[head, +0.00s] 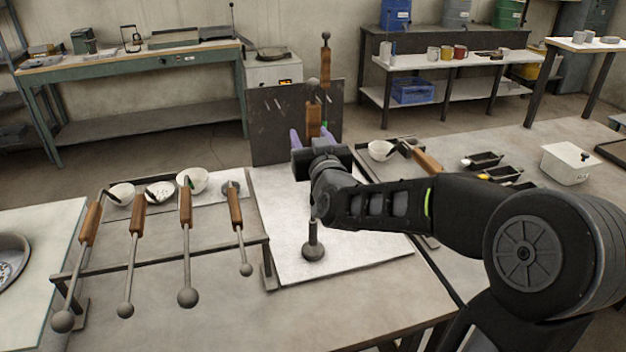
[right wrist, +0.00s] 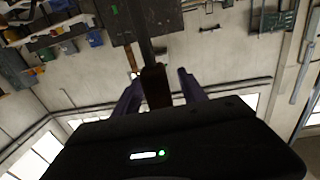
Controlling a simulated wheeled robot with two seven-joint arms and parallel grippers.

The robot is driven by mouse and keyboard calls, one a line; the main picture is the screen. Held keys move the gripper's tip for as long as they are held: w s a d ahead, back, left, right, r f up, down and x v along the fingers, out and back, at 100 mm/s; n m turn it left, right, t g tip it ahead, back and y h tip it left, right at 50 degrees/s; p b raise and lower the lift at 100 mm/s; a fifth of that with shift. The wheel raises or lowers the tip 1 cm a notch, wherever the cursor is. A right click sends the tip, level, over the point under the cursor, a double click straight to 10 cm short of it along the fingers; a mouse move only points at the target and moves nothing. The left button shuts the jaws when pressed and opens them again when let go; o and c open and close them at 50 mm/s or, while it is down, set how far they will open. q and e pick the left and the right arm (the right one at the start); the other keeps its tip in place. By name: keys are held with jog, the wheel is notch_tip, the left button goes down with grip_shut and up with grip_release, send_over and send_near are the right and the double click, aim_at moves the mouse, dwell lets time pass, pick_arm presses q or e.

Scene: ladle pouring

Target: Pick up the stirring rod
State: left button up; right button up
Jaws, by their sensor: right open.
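An upright tool with a brown wooden handle (head: 314,118), seemingly the stirring rod, stands between the two purple fingers of my right gripper (head: 312,138). In the right wrist view the handle (right wrist: 156,86) shows between the spread fingers of the right gripper (right wrist: 160,90), with a gap visible on each side. My wrist hides its middle. A dark shaft with a round foot (head: 313,250) shows below my arm on the pale board; whether it belongs to this handle I cannot tell. My left gripper is not in view.
A rack (head: 160,262) at the left carries several wooden-handled rods with ball ends. White bowls (head: 192,180) stand behind it. A dark upright panel (head: 270,125) stands behind the gripper, near another wooden handle (head: 326,60). Small black trays (head: 484,160) and a white box (head: 568,163) lie right.

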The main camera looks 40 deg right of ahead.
jog(key=shift+c, duration=0.2)
dwell(0.4)
grip_shut()
dwell(0.3)
dwell(0.9)
jog(key=shift+r, duration=0.2)
